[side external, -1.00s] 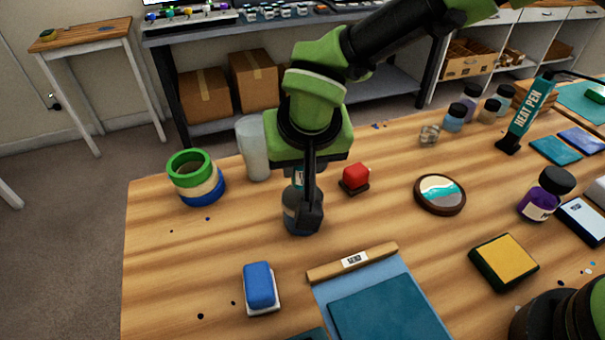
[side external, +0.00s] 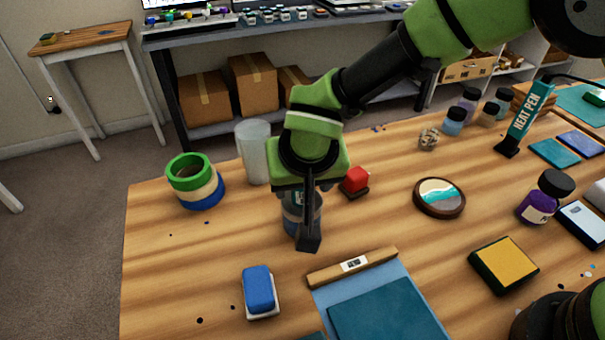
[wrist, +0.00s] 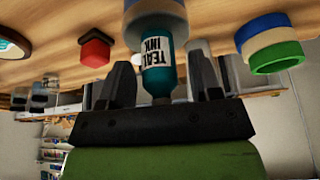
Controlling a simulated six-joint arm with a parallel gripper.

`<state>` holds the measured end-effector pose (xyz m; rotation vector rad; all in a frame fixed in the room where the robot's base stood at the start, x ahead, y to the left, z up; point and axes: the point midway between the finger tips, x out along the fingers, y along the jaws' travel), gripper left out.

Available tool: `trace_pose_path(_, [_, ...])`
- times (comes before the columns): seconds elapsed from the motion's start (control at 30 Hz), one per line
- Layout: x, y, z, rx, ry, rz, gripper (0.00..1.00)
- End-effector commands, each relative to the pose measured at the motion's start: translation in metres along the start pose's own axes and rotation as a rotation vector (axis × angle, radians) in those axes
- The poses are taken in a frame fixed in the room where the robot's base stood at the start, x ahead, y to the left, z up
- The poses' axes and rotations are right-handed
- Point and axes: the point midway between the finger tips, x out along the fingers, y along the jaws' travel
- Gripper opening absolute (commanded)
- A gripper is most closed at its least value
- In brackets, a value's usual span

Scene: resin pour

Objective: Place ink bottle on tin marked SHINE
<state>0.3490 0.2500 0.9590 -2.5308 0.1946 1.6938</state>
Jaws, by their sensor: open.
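In the wrist view the ink bottle (wrist: 160,66) shows a teal body with a white label reading TEAL INK. My gripper (side external: 308,240) is low over the table. In the wrist view my gripper (wrist: 161,75) has its two dark fingers on either side of the bottle, with a gap visible at least on the right. I cannot read SHINE on anything, so I cannot tell which thing is that tin.
Tape rolls (side external: 195,181) and a clear cup (side external: 254,152) stand to the left and behind. A red block (side external: 355,181) is close on the right. A blue block (side external: 257,289) lies in front, near a wooden bar labelled in print (side external: 352,266). A round coaster (side external: 439,198) is further right.

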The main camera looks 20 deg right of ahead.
Motion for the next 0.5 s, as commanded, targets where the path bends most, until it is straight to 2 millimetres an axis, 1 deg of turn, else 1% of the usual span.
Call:
trace_pose_path(0.07, [-0.004, 0.0, -0.001, 0.002, 0.001, -0.001, 0.58])
trace_pose_path(0.17, [-0.017, -0.001, -0.002, 0.001, 0.002, -0.003, 0.58])
trace_pose_path(0.5, [-0.091, -0.001, -0.001, 0.001, 0.003, -0.005, 0.58])
